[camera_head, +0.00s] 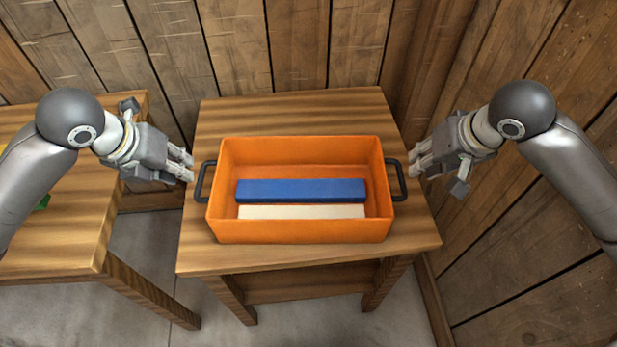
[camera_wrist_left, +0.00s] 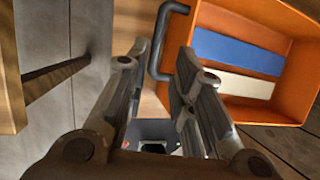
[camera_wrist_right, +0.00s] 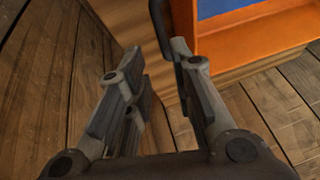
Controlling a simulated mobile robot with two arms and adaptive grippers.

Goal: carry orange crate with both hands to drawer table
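The orange crate (camera_head: 300,229) stands on a wooden table, with a dark handle at each short end. A blue block (camera_head: 300,190) and a cream block (camera_head: 300,212) lie inside it. My left gripper (camera_head: 190,166) is beside the left handle (camera_head: 203,182). In the left wrist view its fingers are apart, with the handle (camera_wrist_left: 158,45) just beyond the tips and nothing held. My right gripper (camera_head: 415,167) is beside the right handle (camera_head: 398,180). In the right wrist view its fingers are apart and the handle (camera_wrist_right: 160,20) is just beyond them. Both grippers look empty.
The wooden table (camera_head: 300,258) under the crate has bare top in front and behind. Another wooden table (camera_head: 60,245) stands at the left, with a floor gap between. Plank walls close off the back (camera_head: 290,45) and the right (camera_head: 530,220).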

